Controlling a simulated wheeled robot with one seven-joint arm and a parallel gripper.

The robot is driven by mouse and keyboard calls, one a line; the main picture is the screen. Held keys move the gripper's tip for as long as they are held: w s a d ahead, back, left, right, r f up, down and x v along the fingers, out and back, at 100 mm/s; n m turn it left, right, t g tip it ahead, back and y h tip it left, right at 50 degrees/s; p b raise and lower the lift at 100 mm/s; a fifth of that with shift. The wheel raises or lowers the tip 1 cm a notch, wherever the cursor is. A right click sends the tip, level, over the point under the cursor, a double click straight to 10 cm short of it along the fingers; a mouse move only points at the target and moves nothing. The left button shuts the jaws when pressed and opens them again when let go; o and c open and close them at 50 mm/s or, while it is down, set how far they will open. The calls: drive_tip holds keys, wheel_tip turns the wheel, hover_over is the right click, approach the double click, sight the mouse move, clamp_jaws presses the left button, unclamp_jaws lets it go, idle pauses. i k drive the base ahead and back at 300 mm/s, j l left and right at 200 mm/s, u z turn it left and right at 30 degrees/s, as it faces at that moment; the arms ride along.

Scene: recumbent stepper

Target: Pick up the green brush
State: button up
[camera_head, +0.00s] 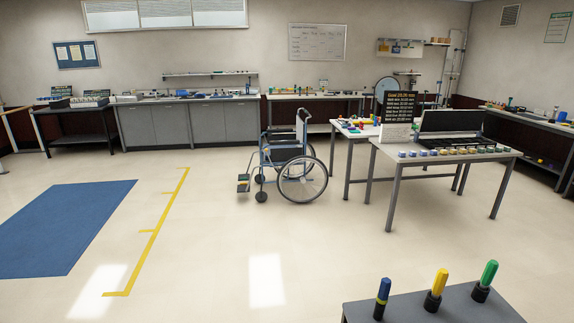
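An upright green-handled object (489,272), which looks like the green brush, stands in a dark holder at the bottom right of the head view. It is on the near grey table (460,308), towards the table's right side. A similar yellow one (440,281) stands to its left, and a blue one (383,292) with a yellow band stands further left. The three are apart from each other. Any bristles cannot be made out. My gripper is not in view.
The near table's front is cut off by the frame edge. A wheelchair (295,165) stands mid-floor. Behind the near table is a grey-legged table (391,152) with small items. A blue mat (65,228) lies at left. The floor between is clear.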

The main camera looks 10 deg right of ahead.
sight(490, 268)
drive_tip(key=z, duration=2.7)
drive_tip(key=u, duration=1.85)
drive_tip(key=i+l+z, duration=0.15)
drive_tip(key=i+z, duration=0.2)
drive_tip(key=i+l+z, duration=0.1)
drive_tip(key=i+z, duration=0.25)
drive_tip(key=k, duration=0.1)
